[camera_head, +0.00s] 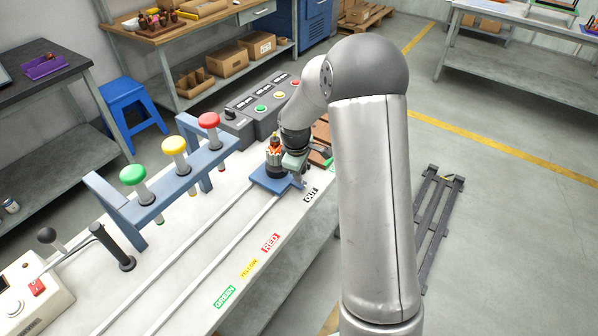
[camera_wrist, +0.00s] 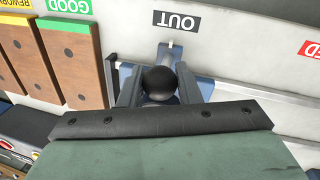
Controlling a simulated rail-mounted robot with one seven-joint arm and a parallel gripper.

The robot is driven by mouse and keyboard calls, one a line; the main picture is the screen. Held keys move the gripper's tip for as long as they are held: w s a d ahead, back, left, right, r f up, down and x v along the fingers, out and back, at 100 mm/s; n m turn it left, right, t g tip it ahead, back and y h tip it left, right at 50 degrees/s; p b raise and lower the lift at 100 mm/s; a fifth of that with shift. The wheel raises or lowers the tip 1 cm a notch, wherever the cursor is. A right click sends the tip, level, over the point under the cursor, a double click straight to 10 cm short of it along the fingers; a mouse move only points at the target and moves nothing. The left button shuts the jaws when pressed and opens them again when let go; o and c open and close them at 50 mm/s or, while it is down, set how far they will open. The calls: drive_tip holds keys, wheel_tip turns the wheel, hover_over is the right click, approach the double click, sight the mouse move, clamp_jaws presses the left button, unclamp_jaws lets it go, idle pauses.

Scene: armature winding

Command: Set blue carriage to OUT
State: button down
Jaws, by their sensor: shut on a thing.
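The blue carriage (camera_head: 268,184) sits on the rails at their far end in the head view, beside the OUT label (camera_head: 311,194). A part with orange copper-coloured windings (camera_head: 273,153) stands on it. My gripper (camera_head: 296,171) is over the carriage's right side. In the wrist view, my gripper (camera_wrist: 158,88) is shut on a round black knob (camera_wrist: 158,79), one finger on each side. Blue carriage surface (camera_wrist: 206,88) shows beside the fingers. A blue tab (camera_wrist: 165,55) points toward the OUT label (camera_wrist: 177,21), roughly in line with it. The knob's stem is hidden.
RED (camera_head: 270,242), YELLOW (camera_head: 249,267) and GREEN (camera_head: 225,297) labels run along the bench edge. A grey button box (camera_head: 262,106) stands behind. Wooden GOOD and REWORK boards (camera_wrist: 75,60) are beside my gripper.

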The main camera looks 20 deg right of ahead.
drive_tip(key=shift+w+d+r, duration=0.1)
drive_tip(key=shift+w+d, duration=0.05)
drive_tip(key=shift+d, duration=0.05)
drive_tip(key=c, duration=1.1)
unclamp_jaws()
drive_tip(key=shift+d, duration=0.1)
wheel_tip(320, 180, up, 17)
drive_tip(key=s+a+b, duration=0.1)
drive_tip(key=s+a, duration=0.1)
drive_tip(key=shift+s+a, duration=0.2)
drive_tip(key=shift+s, duration=0.1)
drive_tip(key=s+a+f+m, duration=0.1)
drive_tip(key=s+m, duration=0.2)
drive_tip(key=s, duration=0.6)
drive_tip(key=s+a+f+m+y, duration=0.1)
drive_tip(key=s+a+f+m, duration=0.1)
drive_tip(key=s, duration=0.8)
drive_tip(key=s+a+f+m+g, duration=0.1)
drive_tip(key=s+m, duration=0.3)
drive_tip(key=s, duration=0.6)
drive_tip(key=shift+a+f+m, duration=0.3)
drive_tip(key=shift+a+f, duration=0.1)
drive_tip(key=shift+a, duration=0.05)
